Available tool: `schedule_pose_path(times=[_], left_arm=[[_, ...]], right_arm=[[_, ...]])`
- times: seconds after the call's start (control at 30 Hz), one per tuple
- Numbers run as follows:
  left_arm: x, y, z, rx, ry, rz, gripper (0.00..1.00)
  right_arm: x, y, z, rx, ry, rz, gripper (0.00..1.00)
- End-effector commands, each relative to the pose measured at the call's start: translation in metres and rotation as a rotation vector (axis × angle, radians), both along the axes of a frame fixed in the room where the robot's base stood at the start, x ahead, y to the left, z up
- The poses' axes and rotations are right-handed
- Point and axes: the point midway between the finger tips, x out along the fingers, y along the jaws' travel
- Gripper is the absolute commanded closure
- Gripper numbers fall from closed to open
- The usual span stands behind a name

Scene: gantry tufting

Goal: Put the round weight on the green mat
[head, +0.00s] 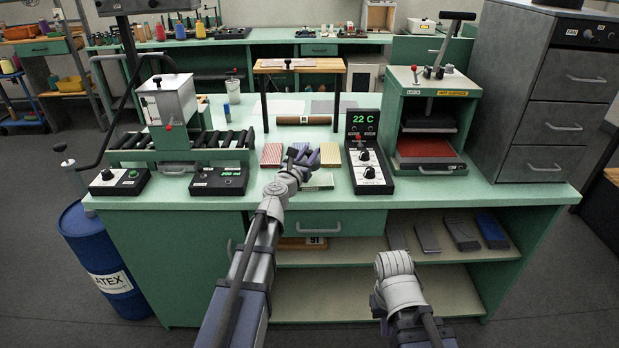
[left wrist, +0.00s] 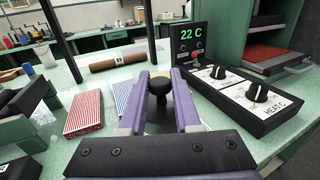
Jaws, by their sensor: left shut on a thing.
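My left gripper (head: 292,155) is over the middle of the bench. In the left wrist view its purple fingers (left wrist: 160,92) are shut on a dark round knobbed thing, the round weight (left wrist: 158,86). The fingers hide part of it, and I cannot tell its height above the bench. A flat pale piece with green on it (head: 319,182) lies near the front edge, partly under the gripper; I cannot tell if it is the green mat. My right arm shows at lower right, but its gripper is not visible.
Red (head: 271,155) and yellow (head: 331,154) striped swatches flank the gripper, with a blue one (left wrist: 122,94) between. The heat control box (head: 368,160) stands close right, the press (head: 428,130) beyond it. A brown roll (head: 303,120) lies behind. A roller machine (head: 180,140) stands left.

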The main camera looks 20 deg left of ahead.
Motion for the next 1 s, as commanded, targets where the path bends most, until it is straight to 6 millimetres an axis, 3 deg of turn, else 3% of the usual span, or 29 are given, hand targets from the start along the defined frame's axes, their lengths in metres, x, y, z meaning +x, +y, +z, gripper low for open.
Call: schedule_pose_path(times=[0.03, 0.33, 0.67, 1.0], left_arm=[[0.0, 0.0, -0.012, -0.001, 0.0, 0.0, 1.0], [0.0, 0.0, -0.017, -0.001, 0.0, 0.0, 1.0], [0.0, 0.0, -0.051, -0.001, 0.0, 0.0, 1.0], [0.0, 0.0, -0.051, -0.001, 0.0, 0.0, 1.0]], right_arm=[[0.0, 0.0, -0.012, 0.0, 0.0, 0.0, 1.0], [0.0, 0.0, -0.017, 0.0, 0.0, 0.0, 1.0], [0.0, 0.0, -0.051, 0.0, 0.0, 0.0, 1.0], [0.0, 0.0, -0.051, 0.0, 0.0, 0.0, 1.0]])
